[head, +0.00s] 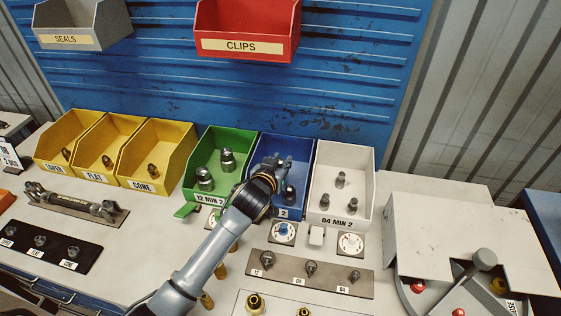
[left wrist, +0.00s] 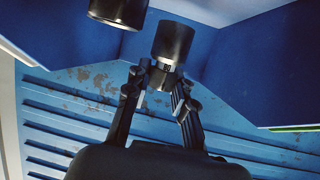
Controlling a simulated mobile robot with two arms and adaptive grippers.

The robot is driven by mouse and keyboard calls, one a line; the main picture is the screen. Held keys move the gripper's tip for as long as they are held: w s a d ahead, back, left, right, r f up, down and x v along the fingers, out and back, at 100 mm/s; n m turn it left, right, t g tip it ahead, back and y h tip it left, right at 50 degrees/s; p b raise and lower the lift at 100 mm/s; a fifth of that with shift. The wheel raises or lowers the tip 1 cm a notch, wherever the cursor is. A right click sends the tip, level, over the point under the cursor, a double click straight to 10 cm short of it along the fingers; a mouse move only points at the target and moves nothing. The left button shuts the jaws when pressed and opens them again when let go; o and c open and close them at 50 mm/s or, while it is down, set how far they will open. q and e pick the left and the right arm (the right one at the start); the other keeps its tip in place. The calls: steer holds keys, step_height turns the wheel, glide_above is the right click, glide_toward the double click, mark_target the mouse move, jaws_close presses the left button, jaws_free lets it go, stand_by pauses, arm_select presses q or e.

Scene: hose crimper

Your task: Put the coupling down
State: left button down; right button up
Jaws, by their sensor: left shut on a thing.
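My left gripper (head: 274,166) is over the blue bin (head: 296,149) in the head view. The left wrist view shows its fingers (left wrist: 160,80) shut on a dark cylindrical coupling (left wrist: 173,42), gripped by its narrower end. A second dark coupling (left wrist: 118,10) is close beside it, apart from the fingers and cut by the picture's top edge. In the head view a dark coupling (head: 289,194) shows in the front of the blue bin; I cannot tell which of the two it is. My arm hides part of the bin. My right gripper is not in view.
The green bin (head: 196,150) and the white bin (head: 367,200), both holding metal couplings, flank the blue bin closely. Yellow bins (head: 180,160) stand further left. In front are small dials (head: 351,244) and a rack (head: 318,280) of fittings. A white machine (head: 430,235) stands right.

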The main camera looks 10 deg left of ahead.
arm_select(q)
steer(key=shift+f, duration=0.5)
steer(key=shift+f+b, duration=0.35)
steer(key=shift+f, duration=0.2)
steer(key=c, duration=1.1)
jaws_free()
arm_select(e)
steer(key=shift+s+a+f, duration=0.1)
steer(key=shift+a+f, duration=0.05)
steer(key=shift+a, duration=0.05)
